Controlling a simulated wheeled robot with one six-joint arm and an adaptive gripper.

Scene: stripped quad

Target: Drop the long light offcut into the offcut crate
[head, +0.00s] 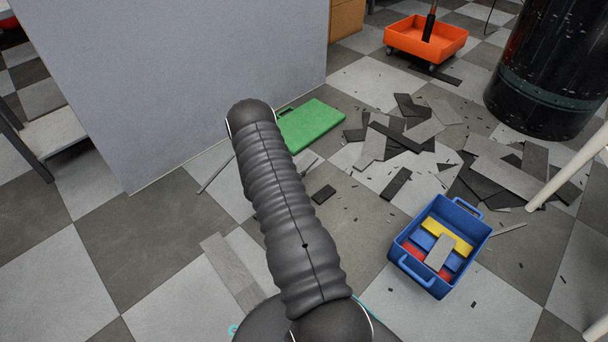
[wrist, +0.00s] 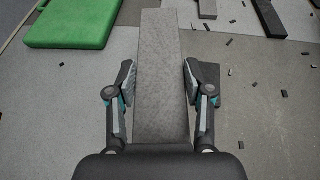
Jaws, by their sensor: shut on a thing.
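The long light offcut (wrist: 160,75) is a grey flat strip. It sits between the two fingers of my gripper (wrist: 160,92) in the wrist view and points away from the wrist. My gripper is shut on it. In the head view my own arm hides the gripper and most or all of the strip. The blue crate (head: 407,272) stands on the floor to the right of my arm, with two handles. The gripper is not over the crate.
A green slab (head: 312,124) lies beyond my arm, near a grey partition (head: 190,80). Dark and light offcuts (head: 396,183) litter the floor. An orange wheeled tray (head: 428,39) and a black drum (head: 545,75) stand farther back. A pale plank (head: 232,272) shows left of my arm.

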